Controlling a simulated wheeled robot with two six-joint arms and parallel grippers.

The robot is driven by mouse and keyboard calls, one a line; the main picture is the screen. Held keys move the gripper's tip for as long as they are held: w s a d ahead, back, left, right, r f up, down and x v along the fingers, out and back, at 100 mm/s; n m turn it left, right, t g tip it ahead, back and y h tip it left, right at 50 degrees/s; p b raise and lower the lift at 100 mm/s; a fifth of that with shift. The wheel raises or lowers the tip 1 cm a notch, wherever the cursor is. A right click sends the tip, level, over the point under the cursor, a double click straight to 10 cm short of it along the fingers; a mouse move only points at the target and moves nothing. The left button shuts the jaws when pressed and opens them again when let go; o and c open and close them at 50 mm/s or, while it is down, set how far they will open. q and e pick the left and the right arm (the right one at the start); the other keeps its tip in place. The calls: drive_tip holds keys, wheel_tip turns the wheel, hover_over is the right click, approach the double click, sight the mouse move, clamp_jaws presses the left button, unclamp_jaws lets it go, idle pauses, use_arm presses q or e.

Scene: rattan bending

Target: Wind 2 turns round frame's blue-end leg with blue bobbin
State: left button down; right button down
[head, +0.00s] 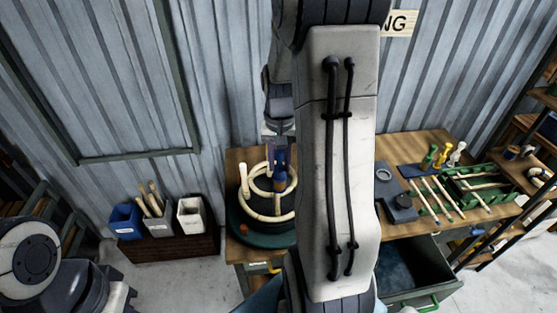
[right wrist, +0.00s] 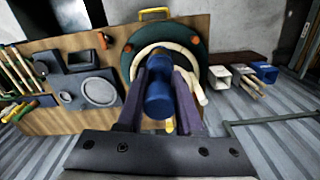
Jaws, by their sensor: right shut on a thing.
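The pale rattan frame (head: 267,216) stands on a dark green round base (head: 242,231) at the left end of the bench. It has a ring and upright legs; the right part is hidden behind my arm. My right gripper (head: 280,172) points down at the frame and is shut on the blue bobbin (right wrist: 158,98). In the right wrist view the bobbin sits between the two fingers, in front of the ring (right wrist: 146,63). I cannot tell which leg has the blue end, or whether any strand is wound round it. My left gripper is out of view.
Yellow, green and white bobbins (head: 440,154) stand at the right of the bench, near rods and a green tray (head: 497,205). Dark fixtures (head: 400,208) lie between. An open drawer (head: 420,268) juts out below. Bins (head: 125,220) stand left of the bench.

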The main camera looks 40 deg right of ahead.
sight(280, 188)
drive_tip(key=shift+f+b, duration=3.3)
drive_tip(key=shift+f, duration=1.75)
drive_tip(key=shift+a+r, duration=0.1)
drive_tip(key=shift+s, duration=0.1)
